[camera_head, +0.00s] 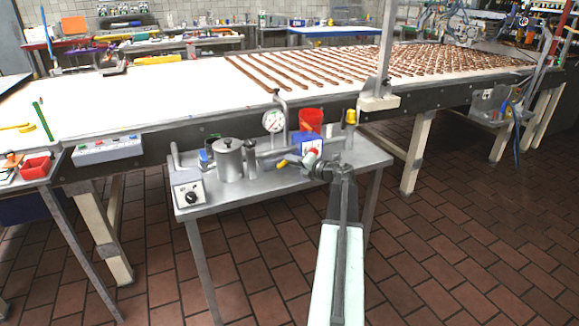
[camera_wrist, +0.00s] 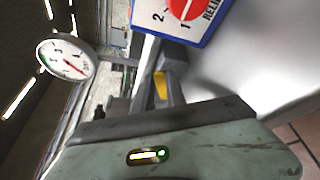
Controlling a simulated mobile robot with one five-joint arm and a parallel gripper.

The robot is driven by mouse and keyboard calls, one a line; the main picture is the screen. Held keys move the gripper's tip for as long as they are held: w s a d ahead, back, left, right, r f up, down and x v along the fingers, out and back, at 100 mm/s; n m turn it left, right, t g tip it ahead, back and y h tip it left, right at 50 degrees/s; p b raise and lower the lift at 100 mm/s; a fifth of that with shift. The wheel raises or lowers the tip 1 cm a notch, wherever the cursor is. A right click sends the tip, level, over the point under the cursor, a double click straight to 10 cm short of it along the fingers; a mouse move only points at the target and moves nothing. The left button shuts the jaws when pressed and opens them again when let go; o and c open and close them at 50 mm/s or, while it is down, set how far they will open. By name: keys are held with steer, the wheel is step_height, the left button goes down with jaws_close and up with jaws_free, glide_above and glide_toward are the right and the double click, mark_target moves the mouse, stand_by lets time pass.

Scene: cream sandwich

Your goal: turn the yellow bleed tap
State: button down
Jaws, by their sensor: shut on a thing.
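The yellow bleed tap (camera_wrist: 160,86) shows as a small yellow patch between the dark fingers of my gripper (camera_wrist: 158,90) in the wrist view. My gripper is shut on it, and the fingers hide most of it. In the head view a yellow piece (camera_head: 282,163) shows just left of my gripper (camera_head: 305,167), at the front of the pipework on the small grey table. A blue-edged sign (camera_wrist: 187,32) with a red disc and numbers stands close by the fingers in the wrist view.
A round gauge (camera_head: 273,121), a steel pot (camera_head: 228,160), a control box with a black knob (camera_head: 189,195) and a red container (camera_head: 311,119) share the small grey table (camera_head: 255,188). The long conveyor (camera_head: 175,100) runs behind. Tiled floor on the right is clear.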

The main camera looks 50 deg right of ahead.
steer(key=c, duration=1.4)
jaws_free()
steer(key=shift+o, duration=0.2)
steer(key=s, duration=0.2)
steer(key=s+r+p, duration=0.1)
steer(key=s, duration=0.4)
steer(key=shift+s+a+r+p, duration=0.15)
steer(key=shift+s+r+p, duration=0.1)
steer(key=shift+s+p, duration=0.15)
